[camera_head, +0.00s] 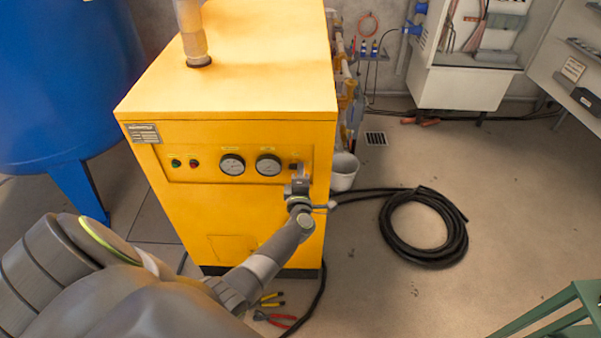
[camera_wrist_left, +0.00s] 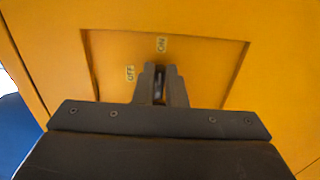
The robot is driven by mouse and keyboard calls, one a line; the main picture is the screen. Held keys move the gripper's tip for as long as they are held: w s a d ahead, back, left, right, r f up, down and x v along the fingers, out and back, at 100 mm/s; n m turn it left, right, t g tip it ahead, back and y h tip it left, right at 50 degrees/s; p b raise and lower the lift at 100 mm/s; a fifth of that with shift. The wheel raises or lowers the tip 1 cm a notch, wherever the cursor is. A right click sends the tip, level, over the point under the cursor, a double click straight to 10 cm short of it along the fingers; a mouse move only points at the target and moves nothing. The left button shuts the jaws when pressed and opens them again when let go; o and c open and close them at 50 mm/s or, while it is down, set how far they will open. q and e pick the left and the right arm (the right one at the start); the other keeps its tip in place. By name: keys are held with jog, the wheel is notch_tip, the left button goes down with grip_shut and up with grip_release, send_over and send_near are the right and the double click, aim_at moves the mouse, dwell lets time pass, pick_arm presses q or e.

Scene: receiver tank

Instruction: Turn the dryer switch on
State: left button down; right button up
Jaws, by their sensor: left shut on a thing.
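The yellow dryer (camera_head: 240,215) stands in the middle of the head view. Its front panel carries two gauges, a red and a green button, and at the right end the dark dryer switch (camera_head: 294,167), partly hidden by my gripper. My left gripper (camera_head: 299,182) is at the switch. In the left wrist view my gripper's fingers (camera_wrist_left: 160,88) are shut on the switch, of which only a dark sliver (camera_wrist_left: 159,82) shows between them. The ON label (camera_wrist_left: 161,45) is above the fingers and the OFF label (camera_wrist_left: 130,73) is to their left. My right gripper is not in view.
A blue tank (camera_head: 65,80) stands at the left. A coiled black hose (camera_head: 425,258) and a white bucket (camera_head: 344,170) are on the floor right of the dryer. Pliers (camera_head: 275,318) lie in front of it. A green frame (camera_head: 555,308) is at the lower right.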

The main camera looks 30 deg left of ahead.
pick_arm(q)
jog(key=c, duration=1.5)
grip_release()
jog(key=b+v, duration=0.1)
jog(key=v, duration=1.6)
jog(key=shift+s, duration=0.2)
